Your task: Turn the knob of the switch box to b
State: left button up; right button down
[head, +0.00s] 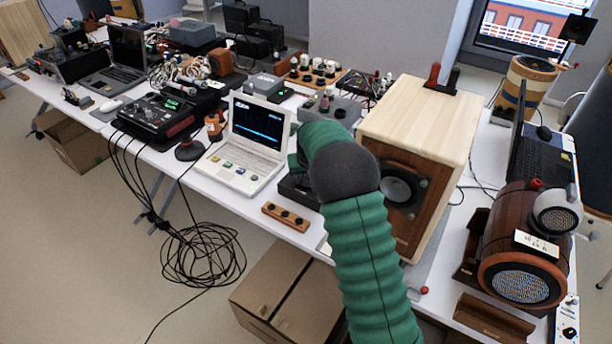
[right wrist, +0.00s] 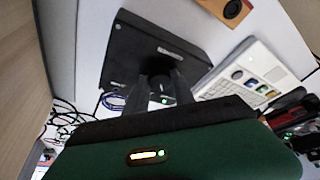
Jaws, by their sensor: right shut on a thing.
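The switch box is a black box (right wrist: 150,47) with a small pale label on its top, in the right wrist view. In the head view part of the dark box (head: 299,191) shows on the table just left of my green right arm, which hides the rest. My right gripper (right wrist: 161,84) reaches over the edge of the box, its dark fingers closed around the knob. The fingers cover most of the knob, so its pointing direction cannot be told. The label's letters are too small to read. My left gripper is in neither view.
A wooden speaker (head: 425,130) stands close right of my right arm. A white laptop (head: 245,150) is to the left of the box. A small wooden strip with black knobs (head: 286,216) lies at the table's front edge. Cables (head: 200,255) coil on the floor.

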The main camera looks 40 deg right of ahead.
jog(key=m+p, duration=0.2)
jog(key=p, duration=0.1)
jog(key=m+h+p, duration=0.1)
jog(key=shift+w+a+r+m+g, duration=0.1)
jog(key=shift+r+m+g, duration=0.2)
jog(key=shift+g, duration=0.1)
jog(key=shift+f+m+g+h+p, duration=0.15)
jog(key=shift+m+g+h+p, duration=0.2)
jog(key=shift+m+p, duration=0.85)
jog(key=shift+w+f+m+g+p, duration=0.1)
jog(key=shift+m+g+p, duration=0.4)
jog(key=shift+m, duration=0.5)
jog(key=c, duration=1.1)
grip_release()
jog(key=shift+o, duration=0.2)
